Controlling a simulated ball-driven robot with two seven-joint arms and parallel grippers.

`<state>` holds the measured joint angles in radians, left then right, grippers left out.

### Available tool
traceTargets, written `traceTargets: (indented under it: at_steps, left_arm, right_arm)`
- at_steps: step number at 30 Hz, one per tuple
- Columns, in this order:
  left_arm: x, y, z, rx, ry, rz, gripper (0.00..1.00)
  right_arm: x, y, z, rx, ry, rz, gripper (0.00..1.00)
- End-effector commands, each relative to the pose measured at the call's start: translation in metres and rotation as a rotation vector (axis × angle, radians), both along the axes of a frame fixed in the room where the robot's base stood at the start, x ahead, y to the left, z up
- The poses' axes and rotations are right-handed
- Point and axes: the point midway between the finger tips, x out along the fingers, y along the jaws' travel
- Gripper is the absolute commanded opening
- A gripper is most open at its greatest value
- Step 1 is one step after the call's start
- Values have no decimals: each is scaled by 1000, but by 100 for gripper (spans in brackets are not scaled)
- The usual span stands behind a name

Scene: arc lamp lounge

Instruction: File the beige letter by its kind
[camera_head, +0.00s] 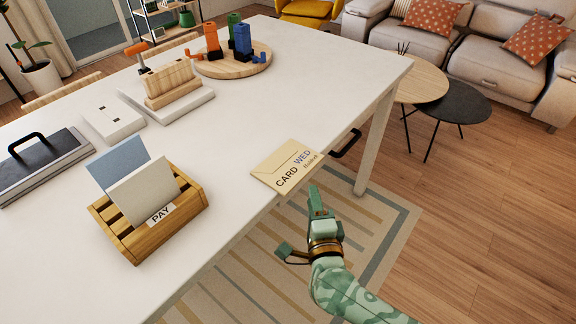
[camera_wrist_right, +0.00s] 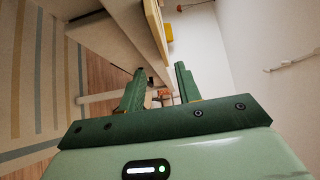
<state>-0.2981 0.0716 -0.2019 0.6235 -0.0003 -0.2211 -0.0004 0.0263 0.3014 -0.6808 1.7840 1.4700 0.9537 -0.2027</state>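The beige letter (camera_head: 279,163) lies flat at the table's near right edge, its near side slightly past the edge. Its print reads CARD and WED, with a smaller word I cannot read surely. A wooden sorter (camera_head: 139,246) labelled PAY stands on the table to the left, holding a blue-grey card (camera_head: 117,163) and a cream card (camera_head: 142,194). My right gripper (camera_head: 316,190) is just off the edge beside the letter, not touching it. In the right wrist view its fingers (camera_wrist_right: 160,73) are apart and empty; a thin beige edge (camera_wrist_right: 157,30), probably the letter, shows beyond them. My left gripper is not in view.
A grey binder (camera_head: 38,168), a white box (camera_head: 111,118), a wooden block on a white base (camera_head: 172,97) and a round board (camera_head: 257,66) with coloured pieces stand farther back. A black handle (camera_head: 346,144) juts from the table's side. The table middle is clear.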

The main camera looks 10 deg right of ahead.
Motion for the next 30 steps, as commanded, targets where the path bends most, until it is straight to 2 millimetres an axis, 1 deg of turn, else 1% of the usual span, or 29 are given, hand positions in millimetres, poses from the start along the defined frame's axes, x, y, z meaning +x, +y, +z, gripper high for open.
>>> traceTargets:
  at_steps: [5, 9, 12, 15, 21, 23, 24, 25, 30]
  left_arm:
    - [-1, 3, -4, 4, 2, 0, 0]
    - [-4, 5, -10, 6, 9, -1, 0]
    - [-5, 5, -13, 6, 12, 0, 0]
    - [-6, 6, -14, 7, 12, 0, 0]
    - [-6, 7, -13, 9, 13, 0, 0]
    - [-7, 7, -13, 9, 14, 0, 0]
    - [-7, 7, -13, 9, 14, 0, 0]
    - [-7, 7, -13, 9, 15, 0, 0]
    - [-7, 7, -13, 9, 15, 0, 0]
  right_arm:
    - [15, 2, 1, 1, -2, 0, 34]
    - [39, 7, 2, 0, -2, 1, 34]
    - [53, 5, 2, -1, -1, 0, 34]
    - [59, 4, 3, -1, -1, 0, 34]
    - [59, 4, 4, -1, -1, 0, 34]
    - [59, 4, 4, -1, -1, 0, 17]
    - [59, 4, 4, -1, -1, 0, 6]
    - [59, 4, 4, -1, -1, 0, 0]
    - [59, 4, 4, -1, -1, 0, 0]
